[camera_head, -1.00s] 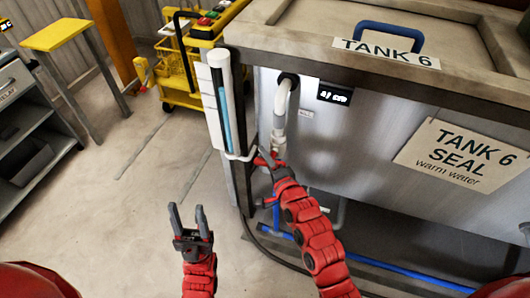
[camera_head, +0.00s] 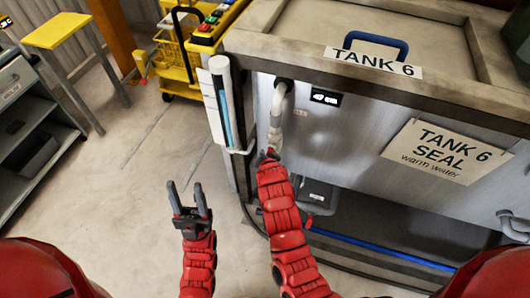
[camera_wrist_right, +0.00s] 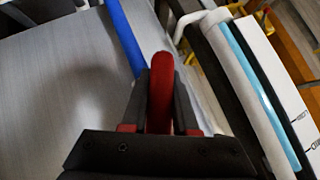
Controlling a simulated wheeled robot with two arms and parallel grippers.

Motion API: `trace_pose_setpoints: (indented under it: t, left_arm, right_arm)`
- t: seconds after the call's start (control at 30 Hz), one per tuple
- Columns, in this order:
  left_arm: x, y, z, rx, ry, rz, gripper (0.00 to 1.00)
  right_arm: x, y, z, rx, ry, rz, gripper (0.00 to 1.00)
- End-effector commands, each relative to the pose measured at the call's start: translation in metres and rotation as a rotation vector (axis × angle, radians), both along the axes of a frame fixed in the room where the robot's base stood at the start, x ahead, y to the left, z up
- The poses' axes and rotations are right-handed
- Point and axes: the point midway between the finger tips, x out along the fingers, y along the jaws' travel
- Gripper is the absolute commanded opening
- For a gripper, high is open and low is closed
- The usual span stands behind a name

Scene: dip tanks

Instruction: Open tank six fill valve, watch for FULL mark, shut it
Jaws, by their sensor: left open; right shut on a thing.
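The Tank 6 (camera_head: 340,125) is a grey metal tank with a sign reading TANK 6 SEAL. A pale fill pipe (camera_head: 276,105) bends down its front left. My right gripper (camera_head: 268,154) is at the pipe's lower end, shut on a red lever (camera_wrist_right: 162,85), which shows between its fingers in the right wrist view. The valve body is mostly hidden by the gripper. A level tube (camera_head: 226,110) with a blue column stands at the tank's left corner, beside a white scale (camera_wrist_right: 285,80). The FULL mark is not legible. My left gripper (camera_head: 188,198) is open and empty above the floor.
A small display (camera_head: 326,97) on the tank seems to read 47 cm. A blue handle (camera_head: 376,42) is on the lid. A yellow cart (camera_head: 185,60), yellow stool (camera_head: 56,32) and grey shelf (camera_head: 30,130) stand left. The floor between is clear.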

Motion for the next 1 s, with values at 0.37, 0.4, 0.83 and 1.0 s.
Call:
trace_pose_setpoints:
  t: [0.37,0.4,0.83,1.0]
  left_arm:
    - [0.0,0.0,-0.014,0.0,0.0,0.0,0.5]
    - [0.0,0.0,-0.015,0.0,0.0,0.0,0.5]
    - [0.0,0.0,-0.021,0.0,0.0,0.0,0.5]
    - [0.0,0.0,-0.021,0.0,0.0,0.0,0.5]
  right_arm:
    - [-0.002,-0.004,-0.004,-0.291,0.094,0.003,0.0]
    - [-0.002,-0.005,-0.004,-0.314,0.1,0.002,0.0]
    - [-0.003,-0.009,-0.003,-0.447,0.145,0.001,0.0]
    - [-0.003,-0.009,-0.003,-0.456,0.148,0.001,0.0]
